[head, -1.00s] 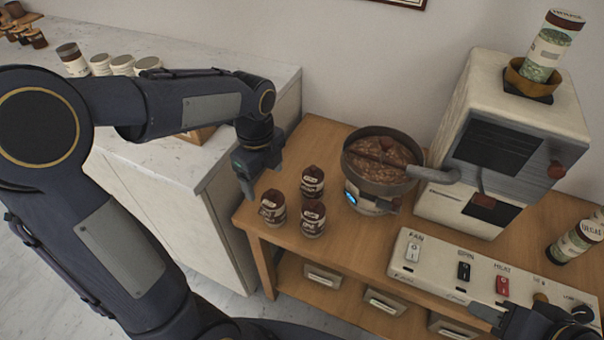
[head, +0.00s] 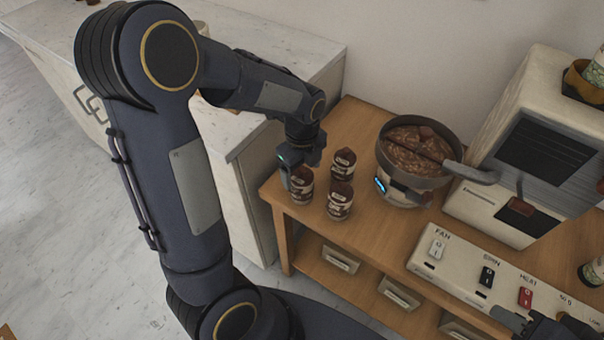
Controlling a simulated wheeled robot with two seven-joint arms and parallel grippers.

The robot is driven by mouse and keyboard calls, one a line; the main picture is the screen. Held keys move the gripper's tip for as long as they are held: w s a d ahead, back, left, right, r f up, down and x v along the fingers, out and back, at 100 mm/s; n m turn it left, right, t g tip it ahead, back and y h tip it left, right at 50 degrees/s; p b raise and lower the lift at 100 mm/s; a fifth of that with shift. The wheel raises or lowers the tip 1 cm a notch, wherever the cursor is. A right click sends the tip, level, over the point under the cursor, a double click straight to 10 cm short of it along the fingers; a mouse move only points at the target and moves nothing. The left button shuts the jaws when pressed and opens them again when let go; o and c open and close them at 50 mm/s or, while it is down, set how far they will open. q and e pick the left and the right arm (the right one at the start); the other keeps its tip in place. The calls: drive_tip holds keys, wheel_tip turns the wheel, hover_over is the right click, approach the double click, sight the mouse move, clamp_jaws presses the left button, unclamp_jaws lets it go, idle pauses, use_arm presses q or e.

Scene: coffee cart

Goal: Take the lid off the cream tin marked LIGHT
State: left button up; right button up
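Three small dark-brown tins with pale label bands and dark knobbed lids stand at the left end of the wooden cart: a left tin (head: 301,188), a back tin (head: 342,164) and a front tin (head: 340,201). The print is too small for me to tell which, if any, says LIGHT. My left gripper (head: 292,176) points down at the left tin, overlapping its upper left side. I cannot tell whether it touches the lid or how far its fingers are apart. My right gripper (head: 548,326) is partly cut off at the bottom right, by the switch panel; its fingers are unclear.
A roasting pan (head: 417,150) of brown beans stands right of the tins, its handle toward a pale machine (head: 530,150). The switch panel (head: 460,262) lies along the cart's front. A marble counter (head: 270,40) adjoins on the left. Small drawers (head: 340,259) sit below.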

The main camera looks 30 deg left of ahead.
use_arm(q)
drive_tip(key=c, duration=1)
drive_tip(key=shift+c, duration=0.2)
drive_tip(key=shift+r, duration=0.15)
